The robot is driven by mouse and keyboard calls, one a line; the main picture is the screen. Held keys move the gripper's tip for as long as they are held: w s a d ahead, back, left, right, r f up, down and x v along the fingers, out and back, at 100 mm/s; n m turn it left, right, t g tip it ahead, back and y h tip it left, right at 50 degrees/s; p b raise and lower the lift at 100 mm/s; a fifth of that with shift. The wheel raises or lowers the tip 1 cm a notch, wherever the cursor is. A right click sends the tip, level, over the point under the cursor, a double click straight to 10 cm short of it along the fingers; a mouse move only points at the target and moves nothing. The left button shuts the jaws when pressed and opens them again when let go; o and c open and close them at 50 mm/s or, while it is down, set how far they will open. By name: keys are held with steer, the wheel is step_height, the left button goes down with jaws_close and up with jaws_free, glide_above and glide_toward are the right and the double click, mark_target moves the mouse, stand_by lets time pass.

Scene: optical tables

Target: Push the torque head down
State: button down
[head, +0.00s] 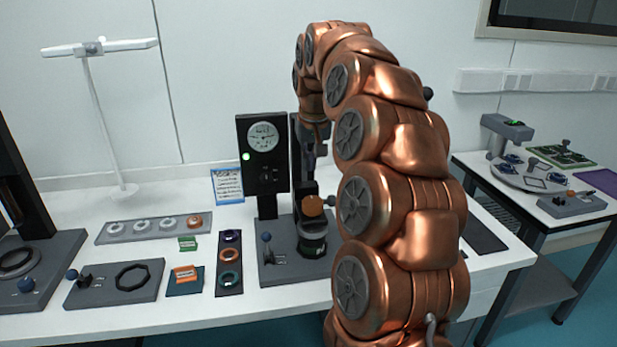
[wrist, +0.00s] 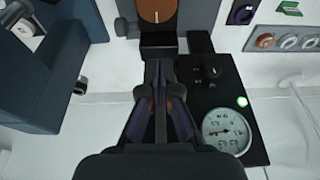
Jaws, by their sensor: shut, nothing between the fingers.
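The torque station stands mid-bench, with a dark column, a gauge panel (head: 263,150) and a grey base. The torque head (head: 314,207), a dark block with an orange-brown round face, sits low on the column, over a dark cylindrical holder (head: 312,238) on the base. The wrist view shows the orange-brown face (wrist: 157,8) at the top edge. My gripper (head: 311,160) points down beside the column, above the head. In the wrist view its fingers (wrist: 160,66) are together and empty, close to the head's dark block; whether they touch it I cannot tell.
A round dial (wrist: 226,132) and a green light show on the panel. A rack of rings (head: 155,228), a strip of coloured rings (head: 229,262) and small blocks lie left. A white stand (head: 95,115) rises behind. A second table (head: 565,230) stands right. My arm hides the bench's right-centre.

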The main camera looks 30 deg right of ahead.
steer(key=shift+v, duration=1.45)
steer(key=shift+a, duration=0.1)
